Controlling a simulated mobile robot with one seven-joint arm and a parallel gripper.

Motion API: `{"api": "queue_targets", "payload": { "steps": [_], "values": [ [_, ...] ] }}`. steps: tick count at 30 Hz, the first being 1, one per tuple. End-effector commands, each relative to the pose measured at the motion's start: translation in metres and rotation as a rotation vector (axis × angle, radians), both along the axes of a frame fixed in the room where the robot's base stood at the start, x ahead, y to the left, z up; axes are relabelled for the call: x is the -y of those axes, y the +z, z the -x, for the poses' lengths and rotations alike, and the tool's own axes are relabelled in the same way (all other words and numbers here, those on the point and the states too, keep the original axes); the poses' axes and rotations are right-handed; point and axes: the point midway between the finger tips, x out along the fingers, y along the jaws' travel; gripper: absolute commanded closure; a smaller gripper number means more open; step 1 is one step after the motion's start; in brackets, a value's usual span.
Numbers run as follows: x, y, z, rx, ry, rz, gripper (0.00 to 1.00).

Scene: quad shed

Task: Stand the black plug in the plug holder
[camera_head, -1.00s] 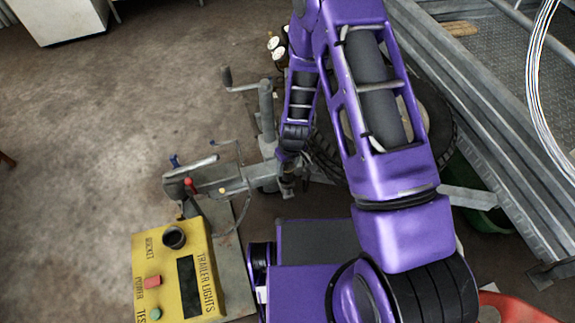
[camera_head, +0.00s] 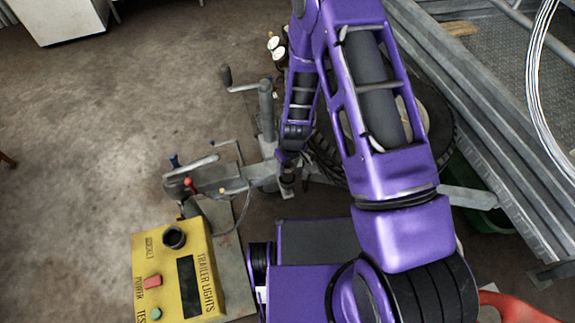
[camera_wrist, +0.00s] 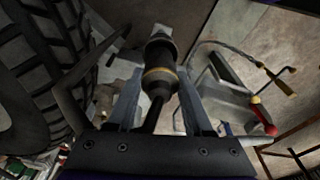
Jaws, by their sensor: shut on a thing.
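The black plug (camera_wrist: 161,72), with a brass-coloured ring and a black cable running back toward the camera, sits between the fingers of my gripper (camera_wrist: 160,88) in the wrist view. My gripper is shut on it. A small pale grey piece (camera_wrist: 162,32) shows at the plug's far end; I cannot tell whether it is the plug holder, or whether they touch. In the head view my gripper (camera_head: 287,168) hangs over the grey trailer drawbar, with the dark plug (camera_head: 287,180) small and partly hidden below it. The plug holder is not clearly identifiable.
A yellow trailer-lights tester (camera_head: 160,270) stands at lower left. Grey coupling (camera_head: 195,180) with a red-tipped lever (camera_head: 190,183) and a crank post (camera_head: 267,110) lie close left of my gripper. A tyre (camera_wrist: 35,80) is close by. Open floor lies at far left.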

Motion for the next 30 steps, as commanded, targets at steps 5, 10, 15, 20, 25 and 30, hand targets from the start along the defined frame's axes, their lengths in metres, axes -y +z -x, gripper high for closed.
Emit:
{"api": "queue_targets", "payload": {
  "steps": [5,10,15,20,25,30],
  "values": [
    [0.000,-0.003,0.000,0.000,0.000,0.000,1.00],
    [0.000,-0.005,0.000,0.000,0.000,0.000,1.00],
    [0.000,-0.008,0.000,0.001,0.000,-0.001,1.00],
    [0.000,-0.010,0.000,0.001,0.000,-0.001,1.00],
    [0.000,-0.013,0.000,0.000,0.000,0.000,1.00],
    [0.000,-0.016,0.000,0.000,-0.001,0.000,1.00]
  ]
}}
